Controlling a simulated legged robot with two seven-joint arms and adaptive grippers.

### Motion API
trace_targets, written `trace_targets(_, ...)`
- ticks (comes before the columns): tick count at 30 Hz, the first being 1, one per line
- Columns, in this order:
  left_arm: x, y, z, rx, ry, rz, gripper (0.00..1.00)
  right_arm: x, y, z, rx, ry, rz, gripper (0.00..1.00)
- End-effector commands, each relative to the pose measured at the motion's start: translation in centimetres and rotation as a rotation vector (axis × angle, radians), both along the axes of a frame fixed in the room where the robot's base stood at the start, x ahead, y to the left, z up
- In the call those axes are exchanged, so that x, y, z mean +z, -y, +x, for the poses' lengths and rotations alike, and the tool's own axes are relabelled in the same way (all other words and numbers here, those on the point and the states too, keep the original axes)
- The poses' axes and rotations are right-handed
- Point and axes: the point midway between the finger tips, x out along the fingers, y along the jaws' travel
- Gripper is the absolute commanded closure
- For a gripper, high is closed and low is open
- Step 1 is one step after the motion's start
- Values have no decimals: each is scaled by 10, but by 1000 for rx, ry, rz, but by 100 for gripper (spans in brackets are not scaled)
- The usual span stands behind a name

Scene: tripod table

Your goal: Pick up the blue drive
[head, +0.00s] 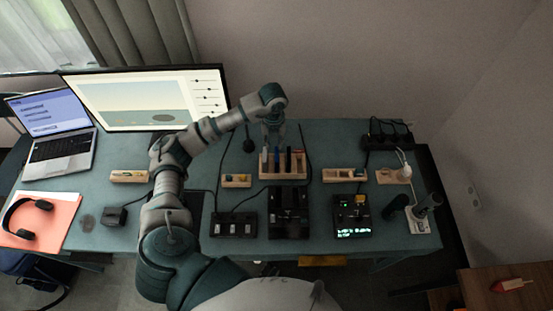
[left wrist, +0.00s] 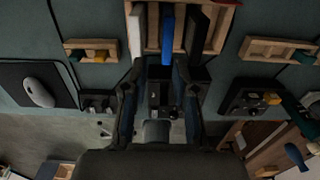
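The blue drive (left wrist: 167,30) stands upright in a wooden rack (head: 283,176), between a white drive (left wrist: 137,30) and a black drive (left wrist: 197,32). In the head view the blue drive (head: 276,161) is small, just below my left gripper (head: 272,143). In the left wrist view the left gripper (left wrist: 160,66) has its two fingers apart, with nothing held. The near end of the blue drive shows between the fingertips, and I cannot tell the height gap. My right gripper is not in view.
Small wooden trays (head: 237,181) (head: 345,175) flank the rack. Black docks (head: 289,213) (head: 233,225) and a lit device (head: 352,215) stand in front. A monitor (head: 145,98) and laptop (head: 58,135) are at left. A power strip (head: 388,134) lies at back right.

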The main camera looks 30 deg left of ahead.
Motion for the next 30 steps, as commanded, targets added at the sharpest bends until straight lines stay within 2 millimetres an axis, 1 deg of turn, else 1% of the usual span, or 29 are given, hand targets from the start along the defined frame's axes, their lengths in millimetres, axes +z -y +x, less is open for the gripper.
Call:
trace_targets(1, -14, 1, 0, 0, -5, -1, 72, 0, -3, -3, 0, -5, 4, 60)
trace_targets(4, -35, 3, 2, -1, -5, 0, 72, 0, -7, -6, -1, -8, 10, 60)
trace_targets(6, -45, 4, 2, 0, -4, 1, 72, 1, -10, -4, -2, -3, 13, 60)
trace_targets(9, -55, 4, 2, 0, -2, 3, 72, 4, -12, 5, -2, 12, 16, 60)
trace_targets(14, -63, 2, 2, -1, -1, 0, 72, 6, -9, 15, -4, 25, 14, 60)
trace_targets(18, -81, 2, 5, 0, -3, -1, 72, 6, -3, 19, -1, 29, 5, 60)
trace_targets(21, -99, 2, 7, 0, -5, -2, 72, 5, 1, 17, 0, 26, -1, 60)
trace_targets(24, -109, 2, 7, 0, -2, -1, 72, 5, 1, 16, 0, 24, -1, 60)
trace_targets(30, -111, 2, 7, -1, 0, 0, 72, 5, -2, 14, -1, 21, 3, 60)
